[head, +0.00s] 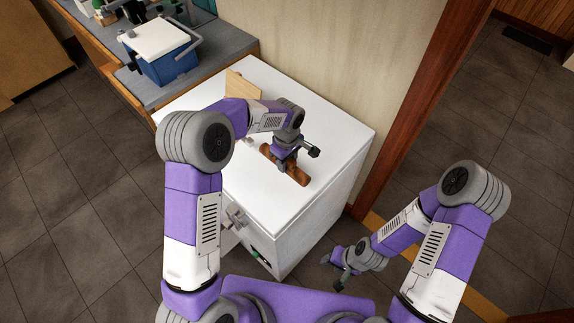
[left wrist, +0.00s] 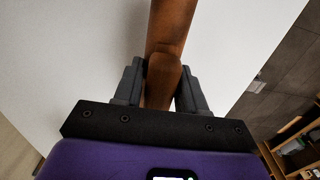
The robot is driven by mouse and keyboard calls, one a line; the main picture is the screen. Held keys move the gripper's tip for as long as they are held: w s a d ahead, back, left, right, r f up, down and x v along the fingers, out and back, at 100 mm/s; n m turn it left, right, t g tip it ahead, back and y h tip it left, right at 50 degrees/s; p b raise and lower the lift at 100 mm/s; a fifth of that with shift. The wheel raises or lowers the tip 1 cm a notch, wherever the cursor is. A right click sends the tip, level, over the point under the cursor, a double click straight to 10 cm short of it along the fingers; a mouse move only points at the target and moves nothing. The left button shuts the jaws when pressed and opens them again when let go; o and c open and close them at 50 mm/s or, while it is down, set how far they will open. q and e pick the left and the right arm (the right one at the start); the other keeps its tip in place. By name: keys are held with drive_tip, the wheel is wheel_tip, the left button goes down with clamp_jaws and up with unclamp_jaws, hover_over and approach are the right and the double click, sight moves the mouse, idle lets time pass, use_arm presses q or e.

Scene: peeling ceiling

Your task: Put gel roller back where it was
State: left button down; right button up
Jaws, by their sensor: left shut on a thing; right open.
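The gel roller appears to be the brown, rod-like thing (head: 298,176) over the white cabinet top in the head view. My left gripper (head: 284,164) is shut around its middle, coming down from above. In the left wrist view the brown roller (left wrist: 168,45) runs between the two grey fingers of my left gripper (left wrist: 161,92). I cannot tell whether the roller touches the cabinet top. My right gripper (head: 338,271) is open and empty, low beside the cabinet's front right corner.
The white cabinet (head: 335,130) has a mostly bare top. A thin wooden board (head: 243,86) stands at its back left, partly behind my arm. A blue cooler (head: 170,68) with a white lid sits on the grey counter (head: 225,42). A wall and brown door frame (head: 420,110) bound the right side.

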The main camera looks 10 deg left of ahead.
use_arm(q)
drive_tip(key=shift+w+f, duration=0.1)
drive_tip(key=shift+f, duration=1.2)
drive_tip(key=shift+f, duration=0.1)
drive_tip(key=c, duration=0.6)
unclamp_jaws()
drive_tip(key=shift+f, duration=0.1)
drive_tip(key=shift+c, duration=0.2)
drive_tip(key=shift+r, duration=0.2)
wheel_tip(320, 180, up, 12)
drive_tip(key=shift+p, duration=0.6)
